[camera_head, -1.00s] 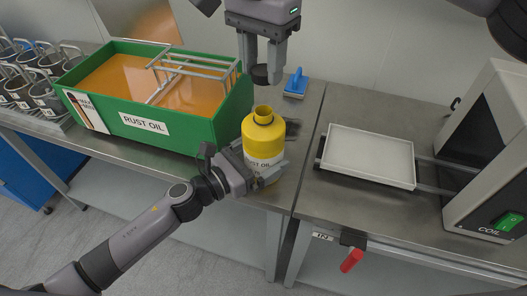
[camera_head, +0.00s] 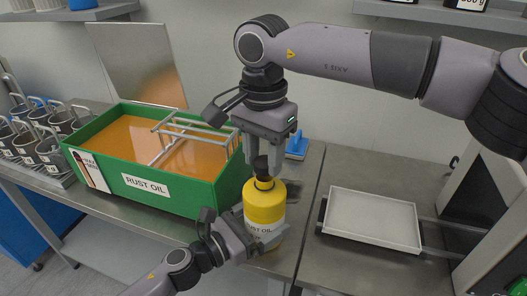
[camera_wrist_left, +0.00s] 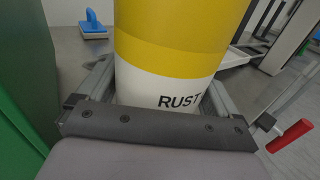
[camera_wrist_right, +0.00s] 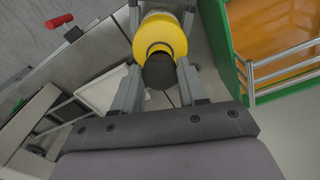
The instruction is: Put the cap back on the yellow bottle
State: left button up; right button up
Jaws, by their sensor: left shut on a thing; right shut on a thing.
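The yellow bottle (camera_head: 264,203) stands upright on the steel bench, its white label reading RUST OIL. My left gripper (camera_head: 262,243) is shut around its lower body; the bottle also fills the left wrist view (camera_wrist_left: 180,45). My right gripper (camera_head: 262,158) points down over the bottle and is shut on the black cap (camera_head: 261,166). The cap is right above the bottle's neck. In the right wrist view the cap (camera_wrist_right: 159,71) covers much of the bottle's top (camera_wrist_right: 160,33), so I cannot tell whether cap and neck touch.
The green rust oil tank (camera_head: 205,192) stands close left of the bottle, with a grey wire rack (camera_head: 190,130) over it. A blue-handled block (camera_head: 297,147) lies behind the bottle. A white tray (camera_head: 371,220) sits to the right.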

aim_at(264, 210)
jog(key=shift+f, duration=0.85)
jog(key=shift+f, duration=0.6)
